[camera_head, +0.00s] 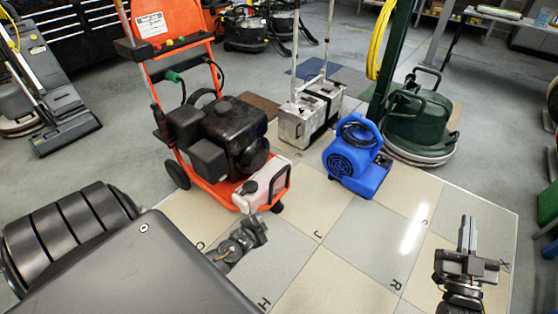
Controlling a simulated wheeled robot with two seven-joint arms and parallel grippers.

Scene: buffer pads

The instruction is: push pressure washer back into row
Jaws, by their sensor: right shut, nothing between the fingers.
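The pressure washer (233,140) has an orange frame and handle, a black engine and a white tank at its front. It stands upright on the checkered tile floor, left of centre. My right gripper (467,232) is at the lower right, pointing away from me, shut and empty, over the tiles and well away from the washer.
Right of the washer stand a silver metal box with a tall handle (306,116), a blue blower (355,165) and a green floor machine (417,128). A grey machine (45,95) stands at the left. Lettered tiles (340,285) in front are clear.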

